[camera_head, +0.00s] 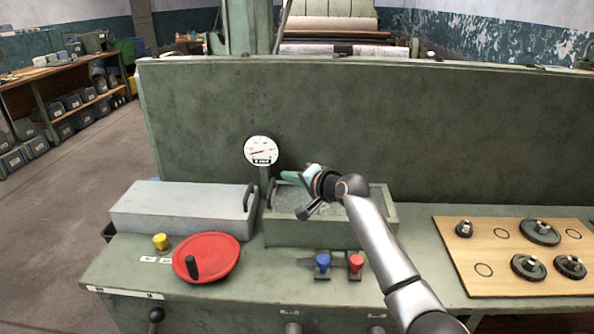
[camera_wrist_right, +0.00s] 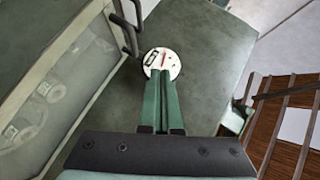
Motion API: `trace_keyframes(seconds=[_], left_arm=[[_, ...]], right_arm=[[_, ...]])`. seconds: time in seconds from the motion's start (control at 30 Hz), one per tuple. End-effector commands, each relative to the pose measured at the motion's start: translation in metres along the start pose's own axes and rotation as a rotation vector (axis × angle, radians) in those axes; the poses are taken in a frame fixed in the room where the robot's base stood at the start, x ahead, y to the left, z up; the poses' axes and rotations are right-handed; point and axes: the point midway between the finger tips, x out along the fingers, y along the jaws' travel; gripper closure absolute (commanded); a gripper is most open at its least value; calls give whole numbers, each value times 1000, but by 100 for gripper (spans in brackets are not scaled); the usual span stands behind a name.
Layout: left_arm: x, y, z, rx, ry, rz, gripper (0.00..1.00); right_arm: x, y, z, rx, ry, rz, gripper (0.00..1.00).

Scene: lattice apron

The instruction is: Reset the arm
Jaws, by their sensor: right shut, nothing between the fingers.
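My right arm reaches in from the lower right of the head view. My right gripper (camera_head: 286,177) is above the open grey-green box, with its green fingers pointing left. In the wrist view the two fingers (camera_wrist_right: 162,78) lie together, with nothing between them. The round white gauge (camera_head: 261,150) stands on a short post behind the box, left of the gripper. The gauge also shows in the wrist view (camera_wrist_right: 162,62), just beyond the fingertips. My left gripper is not in view.
The bench carries a red handwheel (camera_head: 206,258), a yellow knob (camera_head: 161,241), a grey lidded case (camera_head: 185,207), and blue (camera_head: 323,262) and red (camera_head: 356,263) valves. The box (camera_head: 315,234) sits before a tall green panel (camera_head: 400,130). A wooden gear board (camera_head: 490,288) lies right.

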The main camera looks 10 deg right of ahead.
Motion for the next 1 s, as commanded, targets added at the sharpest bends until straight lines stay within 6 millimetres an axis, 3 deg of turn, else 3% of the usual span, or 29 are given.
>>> trace_keyframes(seconds=[0.4,0.53,0.67,0.77,1.0], left_arm=[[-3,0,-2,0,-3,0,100],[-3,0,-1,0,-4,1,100],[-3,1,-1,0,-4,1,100],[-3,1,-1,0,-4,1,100],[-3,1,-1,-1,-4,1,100]], right_arm=[[-39,-15,1,0,2,-1,100],[-43,-6,8,-18,-5,16,100],[-54,35,36,-104,-39,89,100],[-74,82,70,-215,-86,177,100],[-152,185,150,-494,-236,393,100]])
